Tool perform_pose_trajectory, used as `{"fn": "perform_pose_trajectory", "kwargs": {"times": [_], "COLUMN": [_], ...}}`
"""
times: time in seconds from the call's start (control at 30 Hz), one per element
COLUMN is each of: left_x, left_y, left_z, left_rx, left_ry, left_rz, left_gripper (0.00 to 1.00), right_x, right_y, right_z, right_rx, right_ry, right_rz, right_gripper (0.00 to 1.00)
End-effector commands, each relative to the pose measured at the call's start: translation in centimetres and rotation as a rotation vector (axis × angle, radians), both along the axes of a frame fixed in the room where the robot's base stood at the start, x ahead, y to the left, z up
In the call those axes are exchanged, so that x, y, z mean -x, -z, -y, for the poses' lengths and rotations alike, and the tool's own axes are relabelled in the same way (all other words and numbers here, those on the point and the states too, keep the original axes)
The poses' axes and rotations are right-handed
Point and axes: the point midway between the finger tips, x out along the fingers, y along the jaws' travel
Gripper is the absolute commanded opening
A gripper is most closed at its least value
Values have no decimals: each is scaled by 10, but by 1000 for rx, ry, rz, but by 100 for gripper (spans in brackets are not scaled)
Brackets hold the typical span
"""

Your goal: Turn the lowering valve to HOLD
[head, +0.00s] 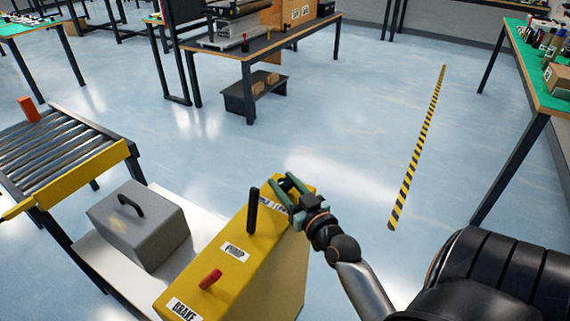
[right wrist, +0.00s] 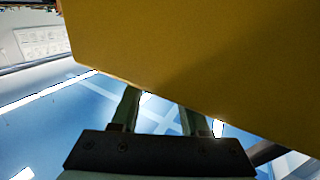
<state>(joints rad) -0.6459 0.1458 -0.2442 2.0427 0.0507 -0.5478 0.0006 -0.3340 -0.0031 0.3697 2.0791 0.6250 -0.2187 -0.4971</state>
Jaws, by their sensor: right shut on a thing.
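A yellow control box (head: 228,262) stands in front of me, with a black upright lever (head: 252,212), a PUMP label (head: 235,252), a red handle (head: 210,279) and a BRAKE label (head: 184,309). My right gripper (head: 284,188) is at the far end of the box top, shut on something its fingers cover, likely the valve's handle. A label there (head: 267,201) is partly hidden, and the valve's setting cannot be read. In the right wrist view the yellow box (right wrist: 200,55) fills the upper part and hides the fingertips. My left gripper is not in view.
A grey case (head: 140,228) with a black handle sits on a white surface left of the box. A roller conveyor (head: 62,160) lies further left. A workbench (head: 262,46) stands behind, and a green-topped table (head: 540,75) is at right. Open floor lies between.

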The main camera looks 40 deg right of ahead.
Motion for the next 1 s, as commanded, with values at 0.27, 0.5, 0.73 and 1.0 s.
{"fn": "perform_pose_trajectory", "kwargs": {"times": [0.27, 0.5, 0.73, 1.0], "left_x": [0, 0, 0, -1], "left_y": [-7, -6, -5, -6], "left_z": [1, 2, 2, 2], "left_rx": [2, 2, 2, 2], "left_ry": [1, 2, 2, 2], "left_rz": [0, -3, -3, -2], "left_gripper": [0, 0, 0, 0], "right_x": [0, 0, 0, 0], "right_y": [2, 3, 3, 2], "right_z": [-1, -1, -1, 0], "right_rx": [-3, -2, -2, -2], "right_ry": [26, 32, 32, 32], "right_rz": [-5, -5, -6, -3], "right_gripper": [0, 0, 0, 69]}}
